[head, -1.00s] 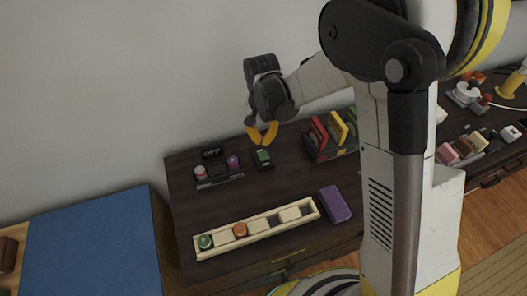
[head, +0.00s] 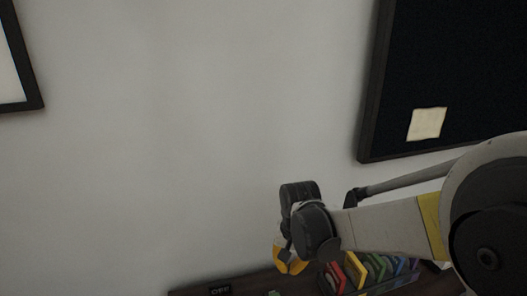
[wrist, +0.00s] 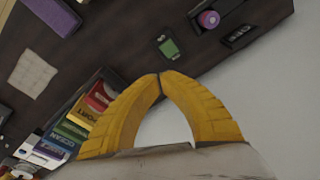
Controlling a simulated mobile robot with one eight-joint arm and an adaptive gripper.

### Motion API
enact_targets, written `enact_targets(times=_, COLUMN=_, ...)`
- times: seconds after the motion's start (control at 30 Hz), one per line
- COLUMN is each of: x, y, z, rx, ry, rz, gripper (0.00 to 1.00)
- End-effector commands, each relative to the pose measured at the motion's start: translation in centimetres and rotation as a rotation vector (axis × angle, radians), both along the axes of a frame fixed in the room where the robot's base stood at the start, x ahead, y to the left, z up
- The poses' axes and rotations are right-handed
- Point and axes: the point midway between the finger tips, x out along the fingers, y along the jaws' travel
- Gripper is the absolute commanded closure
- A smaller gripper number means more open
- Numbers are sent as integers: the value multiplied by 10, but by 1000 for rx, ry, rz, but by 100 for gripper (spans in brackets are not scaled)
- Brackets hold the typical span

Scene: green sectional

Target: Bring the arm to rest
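My arm reaches in from the right in the head view. My gripper (head: 289,264) hangs at the lower middle, in front of the wall and near the dark table top (head: 195,291). In the wrist view the yellow fingers (wrist: 158,76) curve together and their tips meet. The gap between them shows only pale wall, so my gripper is shut and empty. No object touches the fingertips.
Colored upright cases (wrist: 82,117) stand in a row beside the fingers. A small green-screened device (wrist: 169,47), a black block (wrist: 238,36) and a purple-topped item (wrist: 208,19) are on the table. A dark board (head: 450,75) hangs on the wall.

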Motion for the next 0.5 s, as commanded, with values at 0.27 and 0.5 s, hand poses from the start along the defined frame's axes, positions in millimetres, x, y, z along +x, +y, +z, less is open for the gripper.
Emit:
enact_targets(times=0.27, x=-48, y=-49, z=72, rx=5, ry=-166, rz=59, gripper=100)
enact_targets(times=0.5, x=-97, y=-84, z=106, rx=-20, ry=-312, rz=111, gripper=100)
